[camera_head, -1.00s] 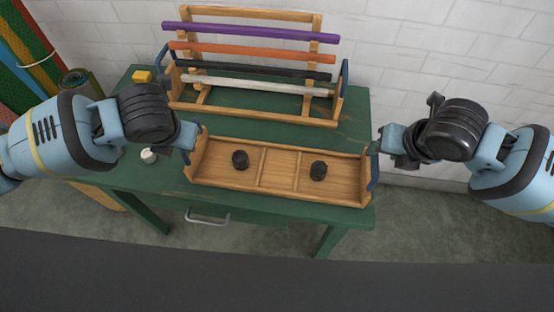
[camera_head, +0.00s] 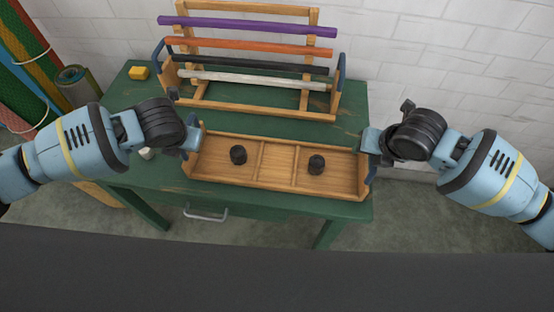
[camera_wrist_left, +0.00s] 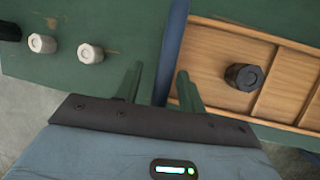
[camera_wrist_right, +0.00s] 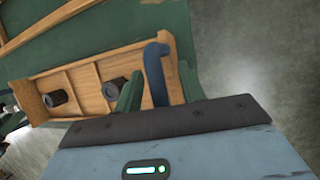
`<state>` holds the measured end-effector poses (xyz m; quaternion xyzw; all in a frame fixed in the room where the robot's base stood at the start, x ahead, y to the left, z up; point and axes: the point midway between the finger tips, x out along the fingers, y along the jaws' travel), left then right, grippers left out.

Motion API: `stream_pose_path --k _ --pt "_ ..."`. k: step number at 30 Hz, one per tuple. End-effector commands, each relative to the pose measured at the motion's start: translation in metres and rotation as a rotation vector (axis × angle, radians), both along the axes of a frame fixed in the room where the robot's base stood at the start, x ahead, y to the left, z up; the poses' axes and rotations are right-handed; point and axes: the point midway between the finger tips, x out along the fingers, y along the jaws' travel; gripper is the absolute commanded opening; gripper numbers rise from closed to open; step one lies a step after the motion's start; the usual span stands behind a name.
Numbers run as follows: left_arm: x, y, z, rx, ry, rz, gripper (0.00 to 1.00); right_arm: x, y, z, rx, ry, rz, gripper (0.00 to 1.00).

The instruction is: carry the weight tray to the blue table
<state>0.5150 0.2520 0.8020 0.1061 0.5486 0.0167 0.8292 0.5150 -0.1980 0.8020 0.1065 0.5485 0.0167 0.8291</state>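The weight tray (camera_head: 278,185) is a long wooden tray with dividers and a blue handle at each end. It lies flat on the green table. Two dark weights (camera_head: 238,155) (camera_head: 316,164) stand in separate compartments. My left gripper (camera_head: 192,140) is at the tray's left end; in the left wrist view its fingers (camera_wrist_left: 158,88) are apart, with the blue handle (camera_wrist_left: 172,50) between them. My right gripper (camera_head: 368,142) is at the right end; in the right wrist view its open fingers (camera_wrist_right: 158,88) stand on either side of the other handle (camera_wrist_right: 153,68). No blue table shows.
A wooden rack (camera_head: 250,108) with purple, orange, black and white bars stands behind the tray on the green table (camera_head: 130,180). A yellow block (camera_head: 139,73) and white weights (camera_wrist_left: 90,53) are to the left. A white brick wall is behind.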

Motion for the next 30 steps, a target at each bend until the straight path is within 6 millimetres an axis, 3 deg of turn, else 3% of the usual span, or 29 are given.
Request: stream_pose_path --k 8,17,30 --pt "0.0002 0.0003 -0.0009 0.000 0.000 -0.001 0.40 0.0003 0.0002 -0.0008 0.000 0.000 0.000 0.40" --pt "0.0000 0.0003 -0.0007 0.001 0.000 0.000 0.00 0.0002 0.0002 -0.0006 0.000 0.000 0.000 0.00" --pt "0.0012 0.0003 0.0015 0.001 -0.004 0.000 0.00 0.0014 0.0003 0.0018 0.001 -0.004 0.000 0.00"
